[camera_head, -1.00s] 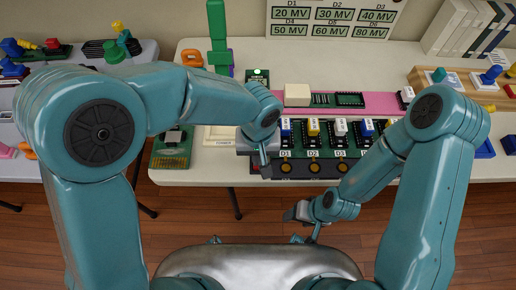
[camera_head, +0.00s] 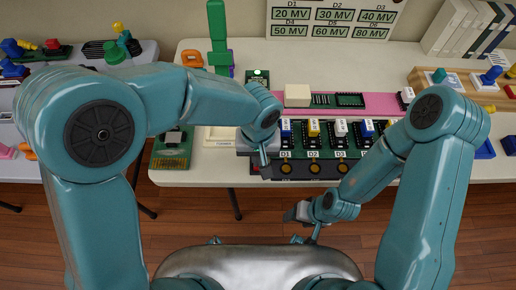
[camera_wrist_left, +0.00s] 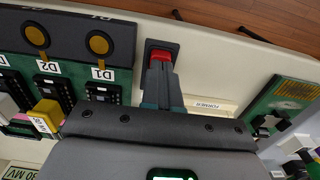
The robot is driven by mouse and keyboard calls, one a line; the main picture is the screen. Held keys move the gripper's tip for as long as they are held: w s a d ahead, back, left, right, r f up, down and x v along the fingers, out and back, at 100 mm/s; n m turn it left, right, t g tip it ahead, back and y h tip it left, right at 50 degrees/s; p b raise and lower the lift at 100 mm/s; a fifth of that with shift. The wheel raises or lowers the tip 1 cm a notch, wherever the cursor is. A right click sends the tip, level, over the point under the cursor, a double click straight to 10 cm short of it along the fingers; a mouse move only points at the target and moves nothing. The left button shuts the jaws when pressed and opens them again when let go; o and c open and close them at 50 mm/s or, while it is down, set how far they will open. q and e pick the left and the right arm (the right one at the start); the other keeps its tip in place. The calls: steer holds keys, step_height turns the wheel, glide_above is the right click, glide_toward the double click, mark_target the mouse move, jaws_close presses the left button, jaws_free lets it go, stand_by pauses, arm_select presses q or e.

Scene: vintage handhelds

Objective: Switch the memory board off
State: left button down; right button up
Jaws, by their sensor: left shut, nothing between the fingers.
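The dark memory board (camera_head: 300,169) lies along the front edge of the white table, with labelled slots D1, D2, D3 and round gold pads. Its D1 end also shows in the left wrist view (camera_wrist_left: 75,62). A red switch (camera_wrist_left: 160,53) in a dark housing sits beside that end. My left gripper (camera_head: 263,160) is shut and empty. In the left wrist view its fingertips (camera_wrist_left: 160,66) are at the red switch and overlap it; whether they touch is unclear. The switch's tilt is partly hidden by the fingers. My right gripper (camera_head: 297,213) hangs in front of the table, away from the board.
A green circuit board (camera_head: 172,150) lies left of the gripper, next to a cream part labelled FORMER (camera_wrist_left: 205,104). A pink strip (camera_head: 378,103) lies behind the memory board. A green tower (camera_head: 217,35) stands behind my left arm. Floor is free in front.

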arm_select(q)
steer(key=shift+f+b, duration=0.65)
steer(key=shift+f, duration=0.05)
stand_by(0.5)
steer(key=shift+r, duration=0.1)
step_height(320, 180, up, 6)
steer(key=p, duration=0.4)
stand_by(0.3)
steer(key=shift+s, duration=0.1)
stand_by(0.5)
